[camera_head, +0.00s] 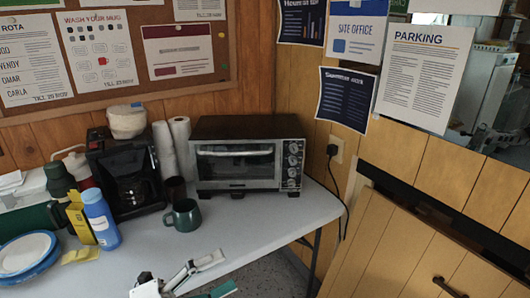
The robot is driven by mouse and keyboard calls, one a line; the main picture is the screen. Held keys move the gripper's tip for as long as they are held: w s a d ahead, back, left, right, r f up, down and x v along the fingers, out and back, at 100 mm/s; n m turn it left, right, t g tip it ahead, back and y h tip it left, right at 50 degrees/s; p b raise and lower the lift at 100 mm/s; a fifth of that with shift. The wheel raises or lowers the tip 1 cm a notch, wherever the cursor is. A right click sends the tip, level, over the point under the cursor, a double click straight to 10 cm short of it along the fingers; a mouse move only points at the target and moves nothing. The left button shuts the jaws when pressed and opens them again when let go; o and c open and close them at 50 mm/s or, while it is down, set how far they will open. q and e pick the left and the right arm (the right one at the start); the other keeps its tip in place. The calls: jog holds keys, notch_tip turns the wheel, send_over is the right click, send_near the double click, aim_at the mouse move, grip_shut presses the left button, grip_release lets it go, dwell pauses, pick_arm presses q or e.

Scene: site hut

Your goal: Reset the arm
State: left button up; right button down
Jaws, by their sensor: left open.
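My left gripper (220,273) shows at the bottom edge of the head view, in front of the table's front edge. Its fingers are spread apart and nothing is between them. Most of my left arm is below the frame. My right gripper is out of view.
The grey table (230,218) holds a toaster oven (235,165), a dark green mug (183,216), a coffee maker (130,178), a blue bottle (101,218) and stacked plates (25,255). A cable (338,190) hangs right of the oven. The table's front right is clear.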

pick_arm(q)
jog(key=s+a+f+n+t+y, duration=0.25)
jog(key=a+f+n+y, duration=0.35)
jog(key=f+n, duration=0.55)
jog(key=s+a+f+n+t+y, duration=0.1)
jog(key=a+f+n+t+y, duration=0.25)
jog(key=f+n+y, duration=0.55)
jog(key=s+a+f+n+g, duration=0.1)
jog(key=s+f+n+g, duration=0.3)
jog(key=s+f+n, duration=0.3)
notch_tip(320, 180, down, 4)
jog(key=shift+s+a+r, duration=0.15)
jog(key=shift+s+a, duration=0.2)
jog(key=shift+s, duration=0.3)
